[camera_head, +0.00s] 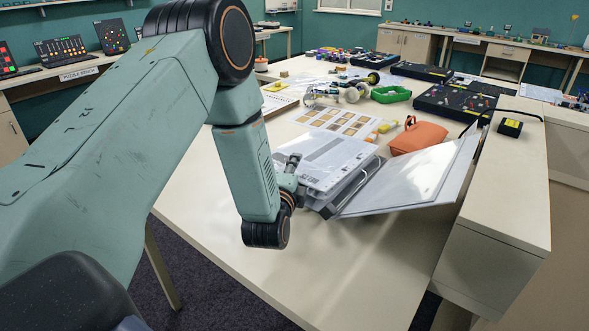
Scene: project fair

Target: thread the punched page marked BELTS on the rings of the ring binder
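The ring binder (405,187) lies open on the table, its bare white right cover slanting up to the right. A dark strip with metal, seemingly the ring mechanism, runs along its middle; the separate rings are too small to make out. A pale page (335,157) with grey print blocks and dark lettering near its front edge lies over the binder's left side. I cannot read the lettering as BELTS or see whether its holes are around the rings. My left gripper (294,165) is at the page's left edge, its fingers partly hidden; its grip is unclear. My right gripper is out of view.
An orange pouch (418,138) stands just behind the binder. A sample card (340,121), a wheeled model (340,92), a green tray (391,94) and black cases (455,104) lie farther back. A yellow-black tape measure (510,127) sits at right. The front table (330,262) is clear.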

